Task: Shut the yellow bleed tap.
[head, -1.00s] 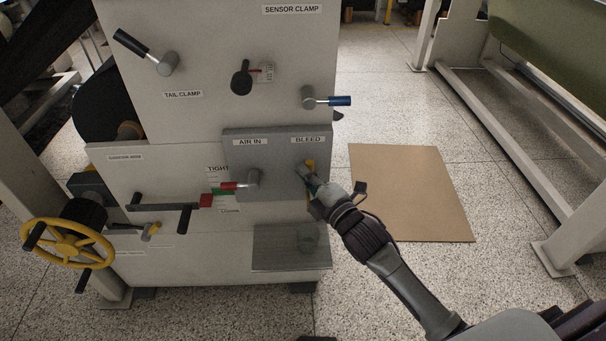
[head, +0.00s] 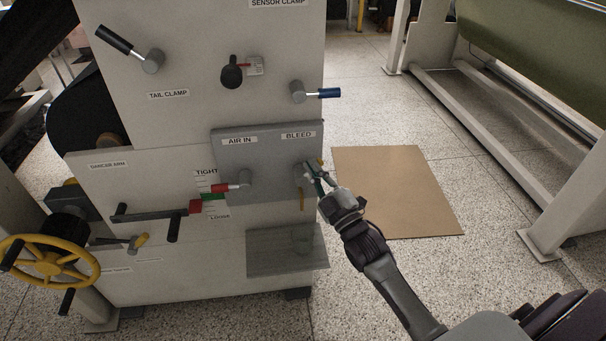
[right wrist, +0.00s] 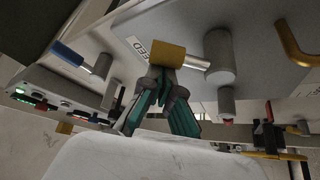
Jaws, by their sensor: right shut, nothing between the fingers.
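The yellow bleed tap shows by its yellow grip (head: 320,163), at the right edge of the grey panel (head: 262,150) under the BLEED label. In the right wrist view the yellow grip (right wrist: 168,53) sits on a short metal rod running to a grey round hub (right wrist: 219,56). My right gripper (head: 311,169) is shut and empty, in front of the tap. Its fingertips (right wrist: 164,76) are close against the grip; I cannot tell whether they touch. The gripper partly hides the hub and rod in the head view. My left gripper is not in view.
A red-handled lever (head: 230,187) under AIR IN is left of the tap, and a blue-handled lever (head: 328,93) is above it. A grey ledge (head: 280,262) juts out lower down. A brown board (head: 400,190) lies on the floor right.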

